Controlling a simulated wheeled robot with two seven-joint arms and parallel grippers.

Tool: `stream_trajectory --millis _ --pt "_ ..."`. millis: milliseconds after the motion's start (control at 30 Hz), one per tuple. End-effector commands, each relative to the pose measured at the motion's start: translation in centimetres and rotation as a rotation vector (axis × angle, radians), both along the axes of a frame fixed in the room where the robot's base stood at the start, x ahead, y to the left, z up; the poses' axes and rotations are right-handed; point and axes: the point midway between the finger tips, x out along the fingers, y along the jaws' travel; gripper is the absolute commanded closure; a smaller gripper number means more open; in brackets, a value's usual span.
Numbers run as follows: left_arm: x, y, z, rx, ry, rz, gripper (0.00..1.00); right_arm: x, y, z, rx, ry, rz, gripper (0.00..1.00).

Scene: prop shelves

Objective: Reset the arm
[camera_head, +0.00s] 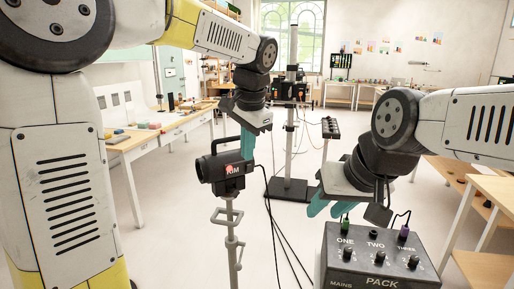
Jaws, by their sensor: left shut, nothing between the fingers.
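My left arm comes in from the upper left, and its gripper (248,146) points down with its teal fingers shut and empty. It hangs right beside or behind the top of a black lamp (222,168) on a thin grey stand; I cannot tell whether they touch. My right arm comes in from the right, and its gripper (329,206) points down and left. Its two teal fingers show apart, with nothing seen between them. They are close to the back edge of a black PACK box (376,262); contact is unclear.
Black cables hang between lamp and box. A tall metal stand (291,150) on a black base is behind. Tables flank both sides: left (140,142), right (490,188). The floor between is largely open.

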Motion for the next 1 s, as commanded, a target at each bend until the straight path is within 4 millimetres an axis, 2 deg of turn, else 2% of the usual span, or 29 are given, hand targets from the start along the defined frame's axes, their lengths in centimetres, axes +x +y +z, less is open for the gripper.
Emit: stream_trajectory --millis 33,200,333,500,700,1000 --pt "-1.7 2.3 0.4 -0.050 -0.016 0.063 1.00 0.0 0.0 0.0 0.000 0.000 0.000 0.64" --pt "-7.4 7.5 -0.1 -0.221 -0.063 0.271 1.00 0.0 0.0 0.0 0.000 0.000 0.000 0.64" --pt "-11.8 10.3 -1.3 -0.353 -0.108 0.433 1.00 0.0 0.0 0.0 0.000 0.000 0.000 0.64" --pt "-16.2 12.1 -3.5 -0.494 -0.161 0.609 1.00 0.0 0.0 0.0 0.000 0.000 0.000 0.64" --pt "-18.4 12.7 -4.9 -0.575 -0.193 0.707 1.00 0.0 0.0 0.0 0.000 0.000 0.000 0.64" --pt "-18.6 12.7 -5.1 -0.582 -0.195 0.716 1.00 0.0 0.0 0.0 0.000 0.000 0.000 0.64"
